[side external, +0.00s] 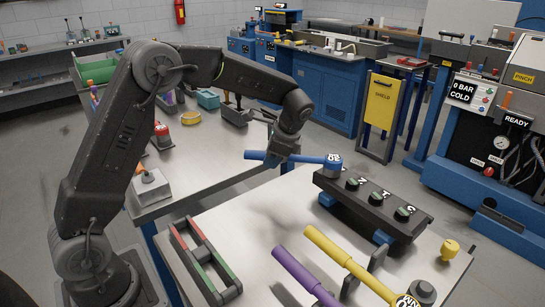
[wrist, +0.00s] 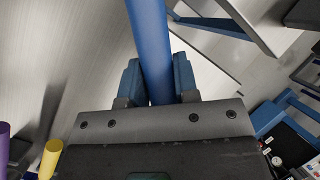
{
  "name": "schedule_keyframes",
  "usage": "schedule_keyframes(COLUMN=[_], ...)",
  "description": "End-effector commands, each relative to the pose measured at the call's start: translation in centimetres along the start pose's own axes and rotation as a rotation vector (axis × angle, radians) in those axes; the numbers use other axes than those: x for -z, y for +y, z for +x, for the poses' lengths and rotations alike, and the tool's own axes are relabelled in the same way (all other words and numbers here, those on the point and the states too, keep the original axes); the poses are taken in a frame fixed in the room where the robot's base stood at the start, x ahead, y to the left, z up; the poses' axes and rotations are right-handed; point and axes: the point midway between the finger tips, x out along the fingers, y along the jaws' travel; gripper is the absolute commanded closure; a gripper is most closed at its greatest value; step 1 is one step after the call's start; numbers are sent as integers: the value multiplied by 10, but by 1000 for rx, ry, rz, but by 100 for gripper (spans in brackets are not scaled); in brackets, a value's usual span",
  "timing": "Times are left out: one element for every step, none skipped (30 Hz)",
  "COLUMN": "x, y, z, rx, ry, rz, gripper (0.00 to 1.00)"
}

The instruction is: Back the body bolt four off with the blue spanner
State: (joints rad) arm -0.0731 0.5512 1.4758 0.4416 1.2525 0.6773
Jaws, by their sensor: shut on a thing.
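My gripper (side external: 283,156) is shut on the blue spanner (side external: 258,155), around its handle. In the wrist view the blue handle (wrist: 150,45) runs between the two blue fingers. The spanner lies roughly level, with its round, marked head (side external: 333,160) at the far left end of the dark block (side external: 420,222). Several bolts with green tops stand in a row along this block, among them a middle one (side external: 376,197). The head covers the block's far left end, so I cannot tell whether it sits around a bolt there. The bolt numbers are too small to read surely.
A yellow spanner (side external: 340,256) and a purple spanner (side external: 298,274) lie in front of the block, near a dark upright holder (side external: 377,258). A red and green frame (side external: 206,262) lies at the left. A yellow knob (side external: 450,247) stands at the right. The table's middle is clear.

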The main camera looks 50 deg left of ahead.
Motion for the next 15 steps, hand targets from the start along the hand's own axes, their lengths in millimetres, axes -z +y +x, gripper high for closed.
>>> schedule_keyframes(x=[0,0,0,0,0,0,-1,-1,-1,-2,-2,-3,-3,-3,-4], y=[0,0,0,0,0,-1,-1,-1,-1,-1,-2,-2,-2,-2,-2], z=[-1,-1,-1,-1,-1,-2,-2,-3,-4,-5,-6,-7,-8,-9,-11], rx=[2,1,1,1,2,2,2,2,2,2,1,1,1,1,2], ry=[2,2,2,2,2,2,2,2,2,2,1,1,1,2,2], rz=[-1,-1,-1,-1,-1,-1,-1,-1,-1,-1,-1,-1,-1,-1,-1], gripper=[100,100,100,100,100,100,100,100,100,100,100,100,100,100,100])
